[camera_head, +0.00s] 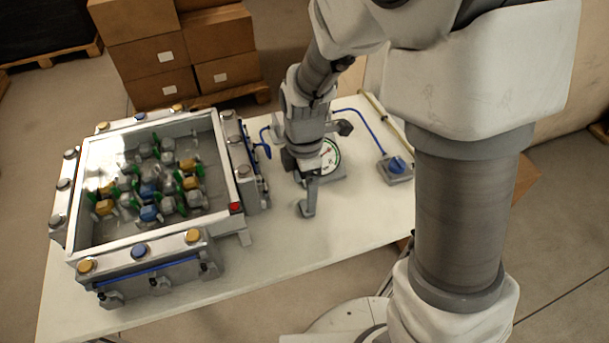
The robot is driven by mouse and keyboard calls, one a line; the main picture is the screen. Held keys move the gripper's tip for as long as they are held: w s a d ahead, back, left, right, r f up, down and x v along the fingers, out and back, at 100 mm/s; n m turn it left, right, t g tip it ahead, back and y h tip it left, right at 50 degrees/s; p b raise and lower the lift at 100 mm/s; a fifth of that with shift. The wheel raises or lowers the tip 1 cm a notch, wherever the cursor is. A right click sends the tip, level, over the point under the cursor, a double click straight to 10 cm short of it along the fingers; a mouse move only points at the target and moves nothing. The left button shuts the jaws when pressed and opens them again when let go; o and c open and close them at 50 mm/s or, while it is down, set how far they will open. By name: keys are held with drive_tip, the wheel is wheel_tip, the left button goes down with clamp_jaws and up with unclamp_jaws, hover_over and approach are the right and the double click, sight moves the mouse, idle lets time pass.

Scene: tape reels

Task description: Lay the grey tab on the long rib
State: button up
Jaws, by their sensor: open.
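My gripper (306,196) points down over the middle of the white table, just in front of a round dial gauge (329,157) and to the right of a framed box. It is open, and I see nothing held in it. One grey finger shows clearly; the other is hard to make out. I cannot pick out a grey tab for certain. Several grey, green, yellow and blue pieces (150,188) lie crowded inside the box, too small to tell apart. I cannot identify the long rib either.
The large box (107,252) with a pale rim and clamps fills the table's left side. A blue knob on a grey base (396,168) stands at the right, with a blue cable. The white table's (290,250) front middle is clear. Cardboard boxes (160,50) stand behind.

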sight(303, 204)
drive_tip(key=shift+w+d+f+b, duration=0.1)
drive_tip(key=shift+d+f+b, duration=0.1)
drive_tip(key=shift+f, duration=1.4)
drive_tip(key=shift+d+f+b, duration=0.1)
drive_tip(key=shift+d+f, duration=0.05)
drive_tip(key=shift+f, duration=1.4)
clamp_jaws()
drive_tip(key=shift+r, duration=0.1)
